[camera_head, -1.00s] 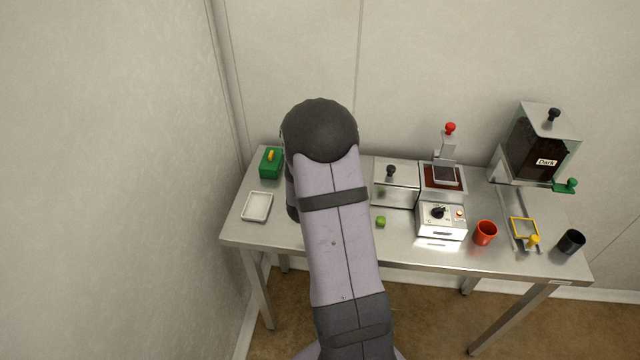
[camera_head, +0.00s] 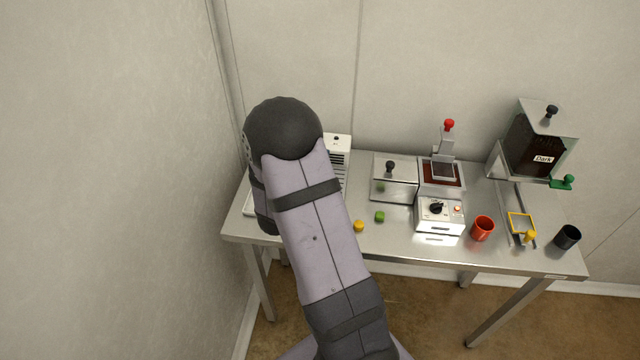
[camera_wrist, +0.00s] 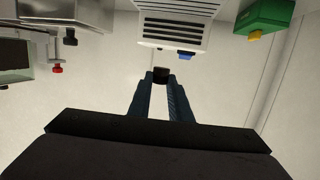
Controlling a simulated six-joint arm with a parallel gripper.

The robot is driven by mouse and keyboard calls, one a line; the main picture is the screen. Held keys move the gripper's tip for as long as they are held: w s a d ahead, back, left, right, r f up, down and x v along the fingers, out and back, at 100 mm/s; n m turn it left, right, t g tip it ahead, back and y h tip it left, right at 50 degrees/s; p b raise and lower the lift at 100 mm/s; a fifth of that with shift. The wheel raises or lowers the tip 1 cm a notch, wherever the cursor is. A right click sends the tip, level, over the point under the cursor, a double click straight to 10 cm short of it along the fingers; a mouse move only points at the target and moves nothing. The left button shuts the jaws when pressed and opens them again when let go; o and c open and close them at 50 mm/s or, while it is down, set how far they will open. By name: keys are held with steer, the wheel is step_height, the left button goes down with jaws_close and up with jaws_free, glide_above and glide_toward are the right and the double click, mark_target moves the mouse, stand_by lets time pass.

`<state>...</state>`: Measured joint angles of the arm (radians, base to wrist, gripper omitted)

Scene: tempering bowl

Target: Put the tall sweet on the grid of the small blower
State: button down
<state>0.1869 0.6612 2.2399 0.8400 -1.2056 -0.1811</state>
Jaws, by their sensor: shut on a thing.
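My gripper (camera_wrist: 161,78) is shut on a small dark piece (camera_wrist: 161,73), which I take to be the tall sweet; only its end shows between the fingertips. In the wrist view the small blower (camera_wrist: 172,33), white with a slotted grid, lies just beyond the fingertips, and the piece appears apart from it. A blue part (camera_wrist: 185,56) shows at the blower's edge. In the head view the blower (camera_head: 337,141) stands at the table's back left, partly hidden by my arm. The gripper and the held piece are hidden there.
A yellow sweet (camera_head: 359,226) and a green sweet (camera_head: 380,216) lie on the table (camera_head: 400,245). A green box (camera_wrist: 262,17) is near the blower.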

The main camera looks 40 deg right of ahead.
steer(key=shift+f+p, duration=0.6)
steer(key=shift+f, duration=4.25)
steer(key=shift+f, duration=0.15)
steer(key=c, duration=1.6)
jaws_free()
steer(key=shift+c, duration=0.2)
steer(key=shift+r, duration=0.2)
steer(key=shift+s+a, duration=0.1)
steer(key=shift+a, duration=0.2)
steer(key=b+v, duration=0.2)
steer(key=v, duration=0.9)
steer(key=shift+s+a, duration=0.15)
